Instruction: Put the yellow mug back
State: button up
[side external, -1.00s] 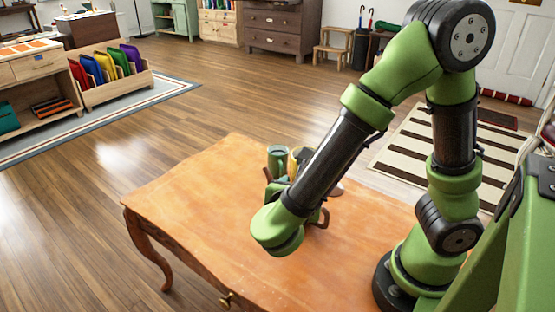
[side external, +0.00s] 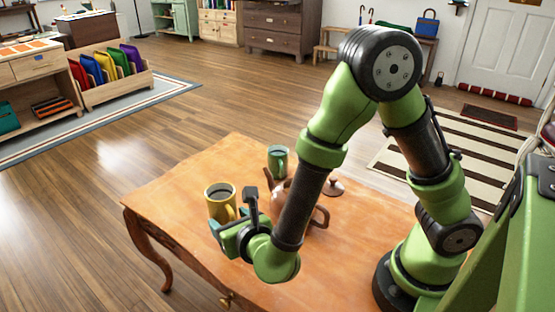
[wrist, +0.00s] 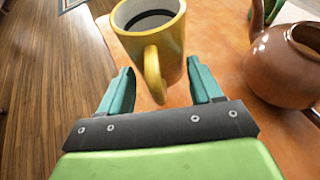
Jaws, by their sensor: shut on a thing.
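The yellow mug (side external: 221,203), with dark liquid inside, is upright near the left front part of the wooden table in the side view. In the wrist view the yellow mug (wrist: 166,42) is just ahead, its handle pointing toward me.
A brown teapot (wrist: 283,65) stands close to the right; it also shows partly behind my arm in the side view (side external: 320,216). A green mug (side external: 278,161) and a brown lid (side external: 333,187) are farther back. The table (side external: 170,190) is clear left of the mugs.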

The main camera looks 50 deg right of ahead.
jog(key=shift+f, duration=3.35)
jog(key=shift+f, duration=0.1)
jog(key=o, duration=1.4)
jog(key=shift+f, duration=0.1)
jog(key=shift+c, duration=0.2)
